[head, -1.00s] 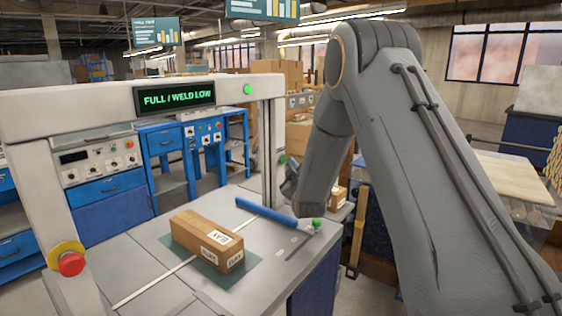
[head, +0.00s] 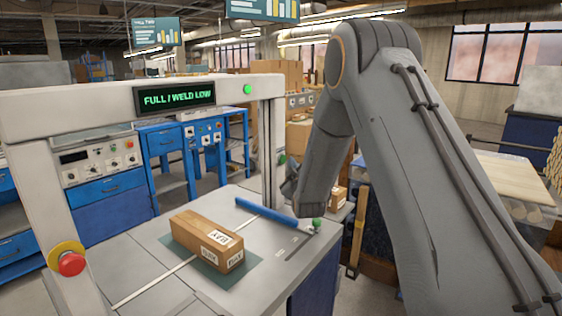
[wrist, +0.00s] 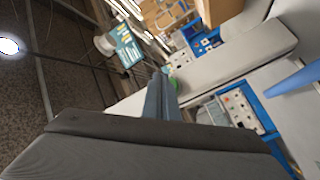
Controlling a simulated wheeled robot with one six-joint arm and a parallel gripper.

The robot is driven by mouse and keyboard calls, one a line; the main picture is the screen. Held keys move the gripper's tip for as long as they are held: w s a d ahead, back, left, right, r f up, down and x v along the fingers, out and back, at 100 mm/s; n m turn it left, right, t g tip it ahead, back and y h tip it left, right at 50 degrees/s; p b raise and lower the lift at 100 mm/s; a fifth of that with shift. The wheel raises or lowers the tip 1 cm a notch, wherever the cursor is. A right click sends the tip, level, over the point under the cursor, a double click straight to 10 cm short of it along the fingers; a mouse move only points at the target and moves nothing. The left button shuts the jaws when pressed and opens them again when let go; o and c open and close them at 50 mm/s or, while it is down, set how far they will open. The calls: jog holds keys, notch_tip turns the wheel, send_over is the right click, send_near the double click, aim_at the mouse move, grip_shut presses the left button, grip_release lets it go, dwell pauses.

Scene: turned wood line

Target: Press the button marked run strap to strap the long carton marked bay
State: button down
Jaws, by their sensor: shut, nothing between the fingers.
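The long brown carton (head: 195,228) with white labels reading BAY lies on a dark green mat (head: 245,268) on the strapping machine's table. A small green round part (head: 282,159) shows beside the machine's right upright; I cannot read any marking on it. My gripper (wrist: 162,90) is shut and empty in the wrist view. A green spot (wrist: 172,82) shows just past its fingertips, and I cannot tell if they touch. In the head view my wrist (head: 292,187) is beside the right upright, and the fingertips cannot be made out. No run strap lettering is legible.
The machine's white arch (head: 60,103) carries a display (head: 175,97) reading FULL / WELD LOW and a lit green lamp (head: 247,89). A red button (head: 72,263) on yellow is on the left upright. A blue bar (head: 268,213) and green knob (head: 317,223) are on the table.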

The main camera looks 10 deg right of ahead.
jog(key=shift+w+a, duration=0.1)
jog(key=shift+w+a, duration=0.2)
jog(key=shift+a, duration=0.05)
jog(key=shift+w+a+b, duration=0.25)
jog(key=shift+b, duration=0.15)
dwell(0.8)
dwell(0.4)
jog(key=shift+s+d, duration=0.55)
jog(key=shift+s+d+p, duration=0.55)
jog(key=shift+s+d, duration=1.25)
